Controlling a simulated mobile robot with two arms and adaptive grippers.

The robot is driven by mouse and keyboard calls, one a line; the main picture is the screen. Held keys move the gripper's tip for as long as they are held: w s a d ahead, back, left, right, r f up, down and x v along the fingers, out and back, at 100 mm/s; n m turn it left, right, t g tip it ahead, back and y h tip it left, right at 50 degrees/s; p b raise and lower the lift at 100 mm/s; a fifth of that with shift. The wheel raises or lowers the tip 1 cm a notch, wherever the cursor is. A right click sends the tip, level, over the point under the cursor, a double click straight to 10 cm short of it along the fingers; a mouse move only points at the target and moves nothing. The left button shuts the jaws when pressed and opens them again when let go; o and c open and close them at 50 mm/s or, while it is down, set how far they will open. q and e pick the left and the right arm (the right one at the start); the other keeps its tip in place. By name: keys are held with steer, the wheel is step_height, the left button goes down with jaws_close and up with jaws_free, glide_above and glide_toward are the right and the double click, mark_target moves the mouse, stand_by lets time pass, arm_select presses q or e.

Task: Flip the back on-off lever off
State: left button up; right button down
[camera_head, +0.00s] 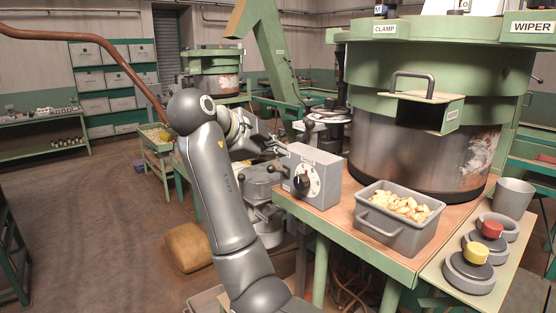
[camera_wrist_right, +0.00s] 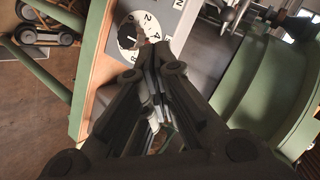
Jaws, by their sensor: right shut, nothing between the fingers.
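A grey control box (camera_head: 312,178) stands at the left edge of the wooden table top, with a black dial (camera_head: 301,184) on its numbered face. Small black knobs on short stems (camera_head: 271,169) stick out at the box's left side; I cannot tell for sure which is the back on-off lever or how it is set. My right gripper (camera_head: 281,147) is behind and above the box's left end, shut and empty. In the right wrist view the shut fingers (camera_wrist_right: 155,88) lie below the dial (camera_wrist_right: 129,33); no lever shows clearly there. My left gripper is out of view.
A large green and steel hopper (camera_head: 425,150) stands right behind the box. A grey bin of nuts (camera_head: 378,228) sits in front of it. Red and yellow buttons (camera_head: 491,229) and a grey cup (camera_head: 513,195) are at the right.

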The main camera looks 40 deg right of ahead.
mark_target(277, 170)
steer(key=p+x, duration=0.5)
steer(key=x, duration=0.5)
steer(key=shift+d+r, duration=0.15)
steer(key=shift+r, duration=0.1)
steer(key=shift+w+a+f+p, duration=0.35)
steer(key=shift+w+p, duration=0.1)
steer(key=shift+w, duration=0.15)
steer(key=shift+w+a+f+p, duration=0.35)
steer(key=shift+w+p, duration=0.1)
steer(key=shift+w, duration=0.15)
steer(key=shift+w+a+f, duration=0.1)
steer(key=shift+w+f, duration=0.35)
steer(key=shift+f, duration=0.05)
